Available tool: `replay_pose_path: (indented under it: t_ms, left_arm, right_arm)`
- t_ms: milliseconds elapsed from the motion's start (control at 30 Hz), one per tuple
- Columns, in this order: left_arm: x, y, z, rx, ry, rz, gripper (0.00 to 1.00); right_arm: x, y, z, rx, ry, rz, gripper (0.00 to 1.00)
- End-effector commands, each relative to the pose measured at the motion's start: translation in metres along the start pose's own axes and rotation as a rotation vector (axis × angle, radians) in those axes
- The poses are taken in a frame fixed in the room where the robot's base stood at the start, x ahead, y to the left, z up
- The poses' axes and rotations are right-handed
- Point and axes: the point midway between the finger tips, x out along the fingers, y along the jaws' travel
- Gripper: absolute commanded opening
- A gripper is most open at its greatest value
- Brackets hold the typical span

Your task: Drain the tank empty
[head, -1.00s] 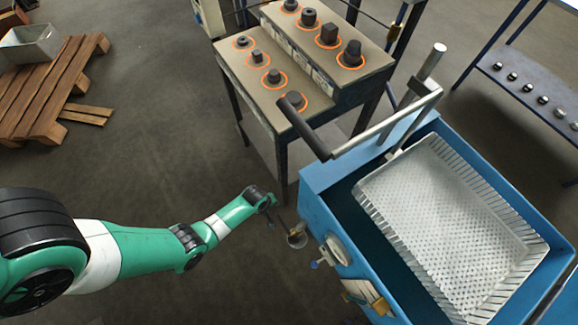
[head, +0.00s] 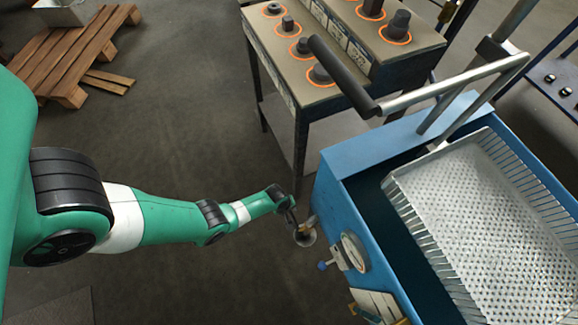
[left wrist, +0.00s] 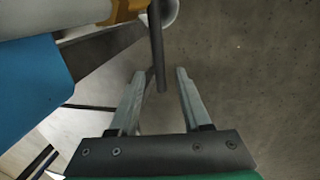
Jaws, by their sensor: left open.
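The blue tank (head: 340,200) stands at the right in the head view, with dark liquid or shadow around the basket inside; I cannot tell its level. A pipe mouth (head: 305,237) with a brass-coloured fitting sticks out of the tank's near side. In the left wrist view a dark lever rod (left wrist: 158,50) hangs by the brass-yellow valve body (left wrist: 124,10) and the pale pipe end (left wrist: 171,10). My left gripper (head: 292,217) is at this valve. Its open fingers (left wrist: 159,74) are on either side of the rod, with gaps. My right gripper is out of view.
A perforated metal basket (head: 490,215) sits in the tank, with a black-gripped handle (head: 343,75) above. A round gauge (head: 353,252) and a blue-knobbed tap (head: 324,265) are on the tank's side. A stepped table (head: 325,95) stands behind.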

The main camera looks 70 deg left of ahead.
Motion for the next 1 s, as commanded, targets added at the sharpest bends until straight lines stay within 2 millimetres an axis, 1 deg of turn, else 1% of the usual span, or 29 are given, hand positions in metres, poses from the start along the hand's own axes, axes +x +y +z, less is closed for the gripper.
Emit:
replay_pose_path:
  t_ms: [33,67,300,333,467,500,600,1000]
  left_arm:
    - [0.0054,-0.0005,0.0001,0.0,0.0,0.0,0.48]
    - [0.0059,-0.0004,0.0001,0.0,0.0,0.0,0.48]
    - [0.0047,0.0,0.0001,0.0,0.0,0.0,0.48]
    - [0.0047,0.0,0.0001,0.0,0.0,0.0,0.46]
    - [0.0047,-0.0001,0.0,0.0,0.0,-0.001,0.23]
    - [0.0047,0.0,0.0,0.0,0.0,0.0,0.16]
    - [0.0047,-0.0001,0.0,0.0,0.0,-0.001,0.0]
    - [0.0047,-0.0001,0.0,0.0,0.0,-0.001,0.0]
  right_arm:
    - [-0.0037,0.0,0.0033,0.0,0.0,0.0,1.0]
    - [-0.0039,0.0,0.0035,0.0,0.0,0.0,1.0]
    - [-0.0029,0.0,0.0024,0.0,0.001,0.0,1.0]
    - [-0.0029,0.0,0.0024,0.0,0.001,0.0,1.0]
    - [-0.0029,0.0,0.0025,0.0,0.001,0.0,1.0]
    - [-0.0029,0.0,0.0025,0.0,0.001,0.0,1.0]
    - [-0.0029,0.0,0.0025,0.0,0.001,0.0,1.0]
    - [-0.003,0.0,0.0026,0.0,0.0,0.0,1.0]
